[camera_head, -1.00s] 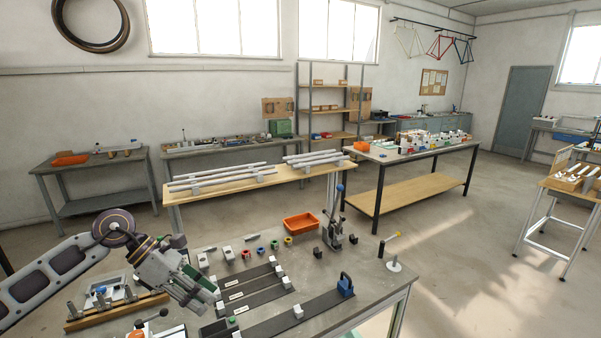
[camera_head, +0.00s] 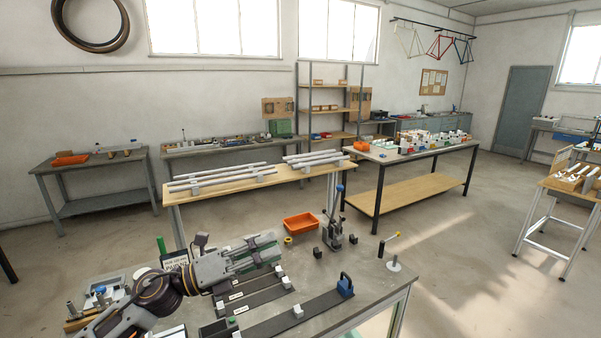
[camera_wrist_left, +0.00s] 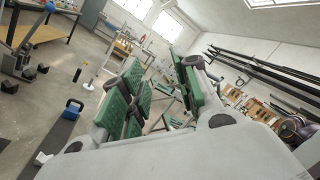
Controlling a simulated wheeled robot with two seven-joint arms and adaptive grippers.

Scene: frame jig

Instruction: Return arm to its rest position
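My left gripper (camera_head: 276,250) reaches in from the lower left in the head view and points right over the workbench (camera_head: 365,297). Its green-padded fingers also show in the left wrist view (camera_wrist_left: 160,88), spread apart with nothing between them. The gripper is above the bench top and appears to touch nothing. The arm and gripper cover part of the small parts and jig strips behind them. My right gripper is in neither view.
An orange tray (camera_head: 300,222), a lever press (camera_head: 334,235) and a white-based stand with a yellow-tipped arm (camera_head: 393,265) stand on the bench. A dark strip with a blue-handled clamp (camera_head: 345,287) lies at the front. A green marker post (camera_head: 161,246) rises behind my arm.

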